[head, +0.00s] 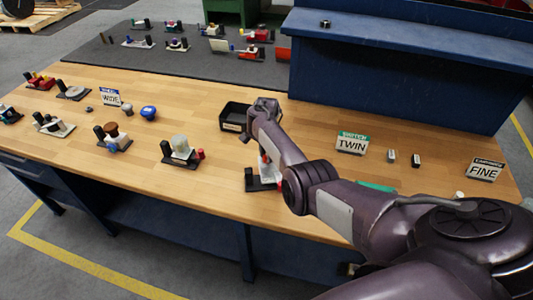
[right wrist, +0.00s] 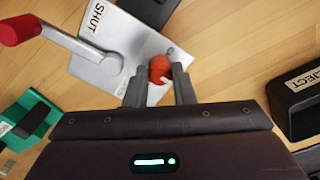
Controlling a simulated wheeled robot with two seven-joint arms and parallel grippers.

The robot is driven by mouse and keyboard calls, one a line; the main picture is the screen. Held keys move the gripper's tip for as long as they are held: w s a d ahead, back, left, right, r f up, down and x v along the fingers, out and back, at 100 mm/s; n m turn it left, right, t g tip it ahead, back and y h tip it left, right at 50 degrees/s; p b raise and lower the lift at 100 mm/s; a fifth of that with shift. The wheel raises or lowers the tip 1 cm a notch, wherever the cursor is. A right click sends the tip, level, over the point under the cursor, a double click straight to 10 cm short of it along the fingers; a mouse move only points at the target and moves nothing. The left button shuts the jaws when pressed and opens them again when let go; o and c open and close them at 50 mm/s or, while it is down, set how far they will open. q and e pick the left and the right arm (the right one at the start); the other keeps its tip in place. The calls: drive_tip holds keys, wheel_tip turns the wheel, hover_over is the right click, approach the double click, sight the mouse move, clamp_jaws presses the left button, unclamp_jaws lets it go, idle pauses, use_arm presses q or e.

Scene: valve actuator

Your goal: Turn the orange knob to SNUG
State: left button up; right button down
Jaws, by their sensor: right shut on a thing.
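The orange knob (right wrist: 159,68) is round and sits between the two fingertips of my right gripper (right wrist: 160,82) in the right wrist view. The fingers are shut on it from both sides. A small pale piece shows beside the knob. The knob is at the edge of a light grey plate (right wrist: 143,42) marked SHUT, which also carries a grey crank lever with a red end (right wrist: 18,30). No SNUG mark is readable. In the head view my right arm reaches over the device (head: 262,184) and hides its knob and my fingertips. My left gripper is out of view.
A black tray marked REJECT (right wrist: 305,92) lies right of the hand in the right wrist view. A green block (right wrist: 32,118) is at the left. Several small devices, including one with a clear dome (head: 181,148), and a TWIN sign (head: 352,143) stand on the wooden bench.

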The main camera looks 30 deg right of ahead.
drive_tip(key=c, duration=1.2)
unclamp_jaws()
wheel_tip(320, 180, up, 8)
drive_tip(key=shift+f, duration=0.15)
